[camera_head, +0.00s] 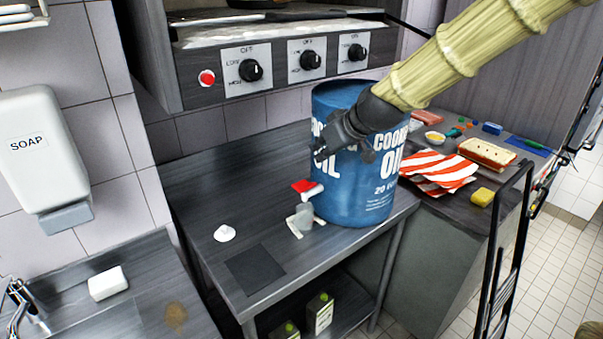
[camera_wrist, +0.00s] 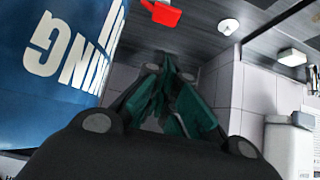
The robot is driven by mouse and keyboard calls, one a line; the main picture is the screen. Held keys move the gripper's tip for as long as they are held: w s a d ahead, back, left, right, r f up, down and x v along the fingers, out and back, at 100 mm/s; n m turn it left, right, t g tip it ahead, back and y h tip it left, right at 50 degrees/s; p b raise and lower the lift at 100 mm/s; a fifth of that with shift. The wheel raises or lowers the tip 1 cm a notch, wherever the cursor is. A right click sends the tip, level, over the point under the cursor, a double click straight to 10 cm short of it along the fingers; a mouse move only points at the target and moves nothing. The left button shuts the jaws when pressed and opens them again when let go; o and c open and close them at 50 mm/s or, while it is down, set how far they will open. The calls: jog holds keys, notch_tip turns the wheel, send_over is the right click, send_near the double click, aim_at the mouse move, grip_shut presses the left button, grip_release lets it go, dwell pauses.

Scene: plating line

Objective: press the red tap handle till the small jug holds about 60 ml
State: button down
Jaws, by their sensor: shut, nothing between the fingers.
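The red tap handle (camera_head: 304,186) sits on a pale tap low on the front left of the blue cooking oil drum (camera_head: 352,190). A small translucent jug (camera_head: 304,215) stands under the tap; its fill level is too small to tell. My gripper (camera_head: 322,156) is in front of the drum's left side, above the tap handle and apart from it. In the wrist view, my gripper's fingers (camera_wrist: 165,75) are together with nothing between them. The red handle (camera_wrist: 162,12) shows at the top of that view, beyond the fingertips, with the drum (camera_wrist: 60,60) at left.
A white funnel-like piece (camera_head: 225,233) and a dark square mat (camera_head: 255,269) lie on the metal counter left of the jug. A cooker with knobs (camera_head: 251,70) overhangs behind. A striped cloth (camera_head: 438,170) lies on the right counter. A soap dispenser (camera_head: 38,150) hangs at left.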

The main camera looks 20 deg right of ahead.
jog(key=shift+d, duration=0.1)
jog(key=p, duration=0.3)
send_over(303, 187)
jog(key=shift+s+d+f, duration=0.1)
jog(key=shift+f, duration=1.55)
jog(key=shift+s+d+f, duration=0.1)
jog(key=shift+f, duration=1.55)
jog(key=shift+w+a+f+p, duration=0.15)
jog(key=shift+f+p, duration=0.2)
jog(key=shift+f, duration=0.4)
jog(key=shift+f+p, duration=0.55)
jog(key=shift+f, duration=0.95)
jog(key=shift+f, duration=0.2)
